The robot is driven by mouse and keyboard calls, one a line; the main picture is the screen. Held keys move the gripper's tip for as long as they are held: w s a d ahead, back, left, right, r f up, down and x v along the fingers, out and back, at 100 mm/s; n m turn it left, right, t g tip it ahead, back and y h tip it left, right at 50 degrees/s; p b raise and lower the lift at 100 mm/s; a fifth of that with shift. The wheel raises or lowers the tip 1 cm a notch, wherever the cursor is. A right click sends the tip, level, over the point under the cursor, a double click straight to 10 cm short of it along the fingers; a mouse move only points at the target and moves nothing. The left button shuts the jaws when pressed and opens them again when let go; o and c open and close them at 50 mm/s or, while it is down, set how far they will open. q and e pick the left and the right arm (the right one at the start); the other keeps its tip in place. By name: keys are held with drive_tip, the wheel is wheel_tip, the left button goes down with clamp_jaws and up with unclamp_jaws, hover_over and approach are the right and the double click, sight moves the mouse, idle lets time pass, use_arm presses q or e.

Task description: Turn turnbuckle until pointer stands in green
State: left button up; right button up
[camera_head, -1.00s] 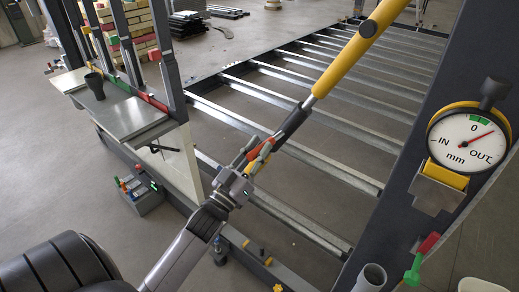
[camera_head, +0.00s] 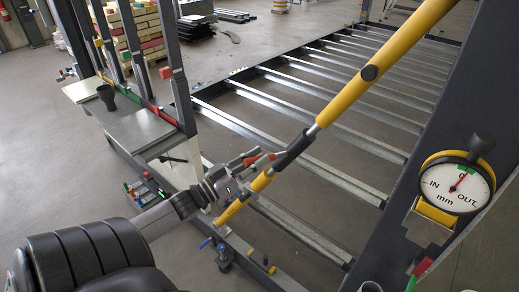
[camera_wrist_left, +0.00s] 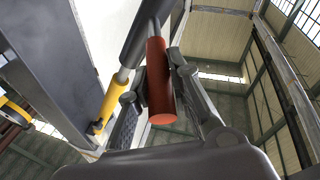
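The turnbuckle is a long yellow strut (camera_head: 377,70) running diagonally, with a dark sleeve (camera_head: 294,149) and a yellow lower end (camera_head: 232,210). A red handle (camera_head: 278,154) sticks out beside the sleeve. My left gripper (camera_head: 258,160) is at this handle; in the left wrist view its fingers close in on both sides of the red handle (camera_wrist_left: 160,85). The dial gauge (camera_head: 457,187) at the right has IN and OUT marks and a green sector at the top. Its red pointer tilts up and right, its tip at or close to the green; the exact spot is too small to tell.
Metal cross bars (camera_head: 330,105) of the floor frame lie behind the strut. A grey shelf (camera_head: 140,132) with uprights stands at the left. A red and green lever (camera_head: 420,268) sits at the lower right.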

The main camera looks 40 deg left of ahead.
use_arm(q)
drive_tip(key=o, duration=0.5)
drive_tip(key=v, duration=1.2)
drive_tip(key=shift+f, duration=0.1)
drive_tip(key=s+a+f+n+g+y, duration=0.1)
drive_tip(key=s+f+g+y, duration=0.15)
drive_tip(key=f, duration=0.95)
drive_tip(key=s+f+n+g+y, duration=0.1)
drive_tip(key=s+f+g+y, duration=0.15)
drive_tip(key=f, duration=0.85)
drive_tip(key=s+a+f+n+g+y, duration=0.1)
drive_tip(key=s+f+g+y, duration=0.15)
drive_tip(key=f, duration=0.95)
drive_tip(key=s+d+f+m+g+h, duration=0.1)
drive_tip(key=s+d+f+m+g, duration=0.1)
drive_tip(key=s+d+f, duration=0.4)
drive_tip(key=s+d+f+m+g+h, duration=0.1)
drive_tip(key=s+d+f+m+g, duration=0.1)
drive_tip(key=s+d+f+g, duration=0.3)
drive_tip(key=s+d+f+m+g+h, duration=0.1)
drive_tip(key=s+d+f+g, duration=0.3)
drive_tip(key=s+d+f, duration=0.5)
drive_tip(key=shift+s+d+f+m, duration=0.25)
drive_tip(key=shift+d+f+m, duration=0.15)
drive_tip(key=shift+d+f, duration=0.7)
